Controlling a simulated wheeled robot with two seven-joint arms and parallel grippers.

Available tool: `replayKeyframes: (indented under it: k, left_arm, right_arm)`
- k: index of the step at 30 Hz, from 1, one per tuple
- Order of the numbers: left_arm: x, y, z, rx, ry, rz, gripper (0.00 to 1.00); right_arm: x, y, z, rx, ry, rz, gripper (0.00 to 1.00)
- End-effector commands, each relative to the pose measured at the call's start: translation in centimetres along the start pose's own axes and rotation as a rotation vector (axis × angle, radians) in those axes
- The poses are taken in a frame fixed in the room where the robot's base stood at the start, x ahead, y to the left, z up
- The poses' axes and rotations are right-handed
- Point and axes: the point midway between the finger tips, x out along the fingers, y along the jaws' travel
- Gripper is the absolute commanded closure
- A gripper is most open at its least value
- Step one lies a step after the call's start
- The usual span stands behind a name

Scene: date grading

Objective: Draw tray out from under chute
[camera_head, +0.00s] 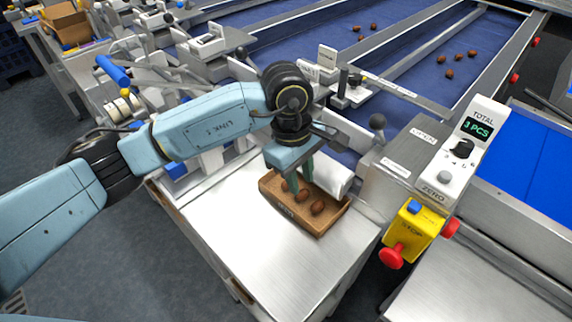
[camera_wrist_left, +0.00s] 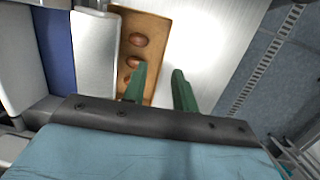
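The tray (camera_head: 334,218) is a shallow brown wooden box with a few brown dates (camera_head: 318,208) in it. It rests on the bare metal table top, its far side close against a white chute-like part (camera_head: 333,176). My right gripper is in neither view.
The metal table top (camera_head: 255,245) is clear in front of the tray. A yellow stop box (camera_head: 409,232) with red knobs and a counter reading 3 PCS (camera_head: 477,128) stand at the right. Blue belts (camera_head: 400,65) with several dates run behind.

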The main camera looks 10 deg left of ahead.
Motion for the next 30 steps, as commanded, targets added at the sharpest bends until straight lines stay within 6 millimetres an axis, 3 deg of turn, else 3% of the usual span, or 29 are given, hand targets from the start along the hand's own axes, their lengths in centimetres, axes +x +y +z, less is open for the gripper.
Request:
replayKeyframes:
  k: [1, 5, 17, 23, 30]
  left_arm:
    - [-0.5, -0.1, -1.4, 0.003, 0.065, -0.021, 0.72]
    - [-1.1, -0.4, -3.2, 0.008, 0.146, -0.053, 0.72]
    - [-0.8, -0.5, -3.4, 0.007, 0.152, -0.058, 0.72]
    - [1.5, -0.7, -3.6, 0.007, 0.15, -0.061, 0.72]
    - [6.2, -1.0, -4.3, 0.005, 0.149, -0.061, 0.72]
  right_arm:
    - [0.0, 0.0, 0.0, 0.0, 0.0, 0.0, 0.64]
    - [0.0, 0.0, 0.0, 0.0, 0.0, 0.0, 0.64]
    - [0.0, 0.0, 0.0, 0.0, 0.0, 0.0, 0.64]
    - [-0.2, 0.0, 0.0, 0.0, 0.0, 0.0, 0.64]
    - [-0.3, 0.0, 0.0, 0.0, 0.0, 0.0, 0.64]
